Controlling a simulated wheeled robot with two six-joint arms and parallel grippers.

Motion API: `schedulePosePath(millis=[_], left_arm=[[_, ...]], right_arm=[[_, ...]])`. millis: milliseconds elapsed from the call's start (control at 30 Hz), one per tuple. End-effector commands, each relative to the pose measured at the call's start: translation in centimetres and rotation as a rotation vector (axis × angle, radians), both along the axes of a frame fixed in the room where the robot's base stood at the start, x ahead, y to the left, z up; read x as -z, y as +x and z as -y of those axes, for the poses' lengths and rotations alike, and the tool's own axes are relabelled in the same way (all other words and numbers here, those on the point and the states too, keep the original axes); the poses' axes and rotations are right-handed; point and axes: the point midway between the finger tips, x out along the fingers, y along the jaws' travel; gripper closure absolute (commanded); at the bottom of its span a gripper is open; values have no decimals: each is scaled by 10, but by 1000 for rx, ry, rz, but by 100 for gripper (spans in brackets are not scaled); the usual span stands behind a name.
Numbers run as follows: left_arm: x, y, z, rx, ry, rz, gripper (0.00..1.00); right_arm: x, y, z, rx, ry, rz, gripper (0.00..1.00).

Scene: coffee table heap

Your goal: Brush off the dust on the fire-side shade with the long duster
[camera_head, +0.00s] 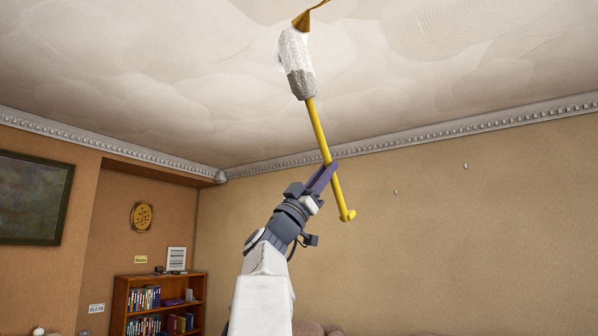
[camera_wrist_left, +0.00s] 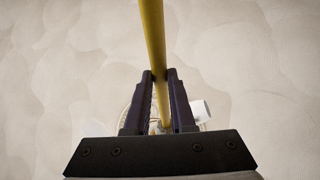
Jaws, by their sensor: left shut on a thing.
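The long duster has a yellow handle (camera_head: 319,130) and a fluffy head (camera_head: 297,60), white above and grey below. My left gripper (camera_head: 326,170) is shut on the lower part of the handle and holds the duster raised, head up and leaning left. The handle also shows between the fingers in the left wrist view (camera_wrist_left: 153,35). The duster head overlaps the area just below a brass cone fitting (camera_head: 302,21). A pale edge shows beside the head; I cannot tell whether it is the shade, or whether they touch. Dust cannot be made out. My right gripper is not in view.
The pale ceiling (camera_head: 150,60) fills the upper view. A bookcase (camera_head: 160,300) stands low at the left, and a dark picture (camera_head: 35,198) hangs there. The air right of the duster is clear.

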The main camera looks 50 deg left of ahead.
Motion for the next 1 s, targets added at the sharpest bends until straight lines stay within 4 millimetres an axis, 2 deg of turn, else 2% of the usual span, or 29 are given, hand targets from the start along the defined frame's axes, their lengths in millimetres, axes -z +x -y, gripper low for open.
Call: schedulePosePath(millis=[33,133,333,467,1000], left_arm=[[1,-11,-14,-36,-5,-12,100],[8,-27,-32,-80,-12,-31,100],[14,-40,-46,-115,-18,-46,100],[9,-37,-48,-116,-19,-47,100],[-27,-13,-55,-113,-20,-47,100]], right_arm=[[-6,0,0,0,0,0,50],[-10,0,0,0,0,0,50],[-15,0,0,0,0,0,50],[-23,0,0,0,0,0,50],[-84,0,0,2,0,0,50]])
